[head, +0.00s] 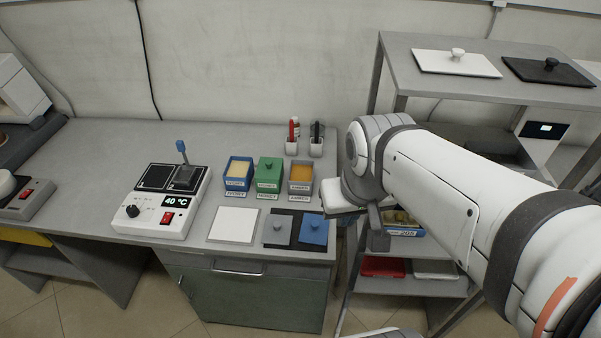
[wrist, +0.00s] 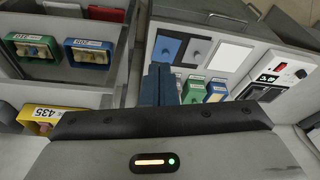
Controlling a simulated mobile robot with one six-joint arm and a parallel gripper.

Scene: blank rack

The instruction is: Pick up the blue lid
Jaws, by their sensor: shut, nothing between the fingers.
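The blue lid (head: 314,229) lies flat at the front right of the bench, on a dark mat beside a grey lid (head: 279,229). In the wrist view the blue lid (wrist: 167,47) lies beyond my fingertips, left of the grey lid (wrist: 197,50). My gripper (wrist: 160,68) is shut and empty, its two dark fingers together, apart from the lid. In the head view my gripper's fingers are hard to make out beside my arm, right of the bench edge.
A white panel (head: 233,226) lies left of the lids. A hotplate (head: 165,200) stands at left. A shelf rack (head: 440,75) is at right, with several boxes on it.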

